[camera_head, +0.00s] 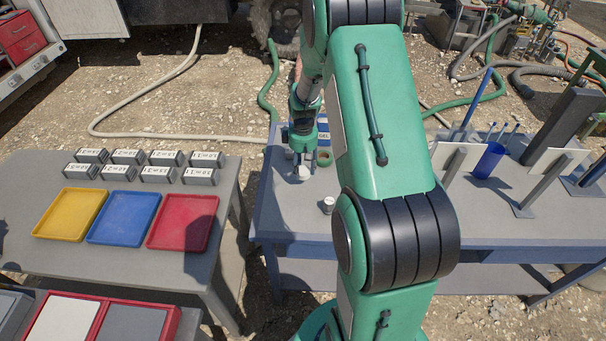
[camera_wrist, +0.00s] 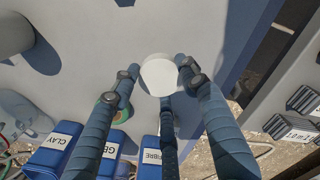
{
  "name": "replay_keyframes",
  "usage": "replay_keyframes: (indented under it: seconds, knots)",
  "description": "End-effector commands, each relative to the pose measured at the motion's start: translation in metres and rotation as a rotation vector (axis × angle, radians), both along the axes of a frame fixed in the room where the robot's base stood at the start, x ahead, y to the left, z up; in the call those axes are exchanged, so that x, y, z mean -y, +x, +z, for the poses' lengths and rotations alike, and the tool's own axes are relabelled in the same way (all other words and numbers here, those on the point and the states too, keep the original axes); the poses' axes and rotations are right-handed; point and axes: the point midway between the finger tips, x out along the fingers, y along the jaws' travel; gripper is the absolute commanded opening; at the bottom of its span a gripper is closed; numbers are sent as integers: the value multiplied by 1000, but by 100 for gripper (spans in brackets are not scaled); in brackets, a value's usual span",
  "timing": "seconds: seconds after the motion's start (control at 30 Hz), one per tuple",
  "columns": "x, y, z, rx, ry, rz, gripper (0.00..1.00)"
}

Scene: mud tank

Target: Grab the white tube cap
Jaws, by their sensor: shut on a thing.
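The white tube cap (camera_wrist: 160,76) shows as a round white disc between my fingers in the wrist view. My gripper (camera_wrist: 158,78) is shut on it, with blue-grey fingers at its left and right and one below. In the head view my gripper (camera_head: 302,160) points down over the blue-edged workbench (camera_head: 385,215), with the white cap (camera_head: 302,173) at its tips. Whether the cap is lifted off what lies under it, I cannot tell.
A small white-topped grey piece (camera_head: 328,204) stands on the bench nearby. A green round container (camera_head: 324,158) is close to my gripper's right. Blue boxes labelled CLAY (camera_wrist: 58,145) and FIBRE (camera_wrist: 151,157) stand near. Coloured trays (camera_head: 123,218) lie on the left table.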

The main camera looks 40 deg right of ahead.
Motion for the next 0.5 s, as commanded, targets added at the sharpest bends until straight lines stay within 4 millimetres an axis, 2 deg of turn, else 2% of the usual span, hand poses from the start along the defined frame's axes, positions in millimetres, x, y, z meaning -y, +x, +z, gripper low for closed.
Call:
replay_keyframes:
  seconds: [0.03,0.2,0.5]
  knots:
    - [0,0,10,2,-2,0,32]
    - [0,0,29,1,-1,0,32]
    - [0,0,37,-1,1,0,32]
